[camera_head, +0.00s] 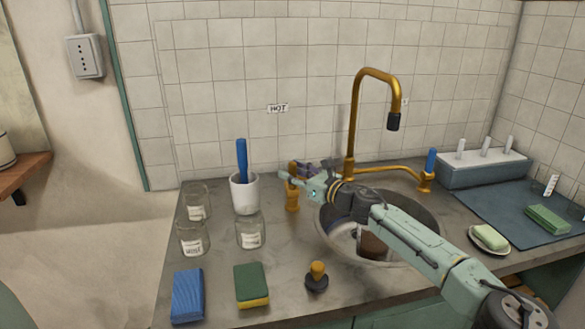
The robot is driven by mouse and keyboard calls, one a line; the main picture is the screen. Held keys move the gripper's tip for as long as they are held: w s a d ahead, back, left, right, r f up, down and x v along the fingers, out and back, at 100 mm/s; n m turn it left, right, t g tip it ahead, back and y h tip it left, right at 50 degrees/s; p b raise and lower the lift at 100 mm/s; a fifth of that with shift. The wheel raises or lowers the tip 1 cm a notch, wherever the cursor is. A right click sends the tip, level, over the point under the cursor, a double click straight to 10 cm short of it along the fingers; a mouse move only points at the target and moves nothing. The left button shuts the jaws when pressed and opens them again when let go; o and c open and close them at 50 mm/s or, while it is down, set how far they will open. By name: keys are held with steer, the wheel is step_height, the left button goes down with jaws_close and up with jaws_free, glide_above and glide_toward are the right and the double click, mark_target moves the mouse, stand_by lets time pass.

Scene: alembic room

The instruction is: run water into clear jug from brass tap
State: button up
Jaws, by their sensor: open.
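The brass tap (352,130) rises behind the round sink (428,212). Its spout bends over and ends in a dark nozzle above the basin; I see no stream of water. A brass valve post (292,198) stands left of the sink, and a blue-handled valve (430,170) stands on the right. My gripper (298,174) is open at the top of the left post; whether it touches the post I cannot tell. My forearm crosses the sink and hides part of it. A pale, glassy shape (344,238) shows in the basin; I cannot tell whether it is the clear jug.
Clear glass jars (250,231) and a white cup (244,195) with a blue-handled tool stand on the left counter. Blue and green sponges (251,286) and a knobbed stopper (317,276) lie in front. A soap dish (489,240) and a blue mat (510,205) are at right.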

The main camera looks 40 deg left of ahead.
steer(key=shift+a, duration=0.2)
jaws_close()
stand_by(0.5)
stand_by(0.3)
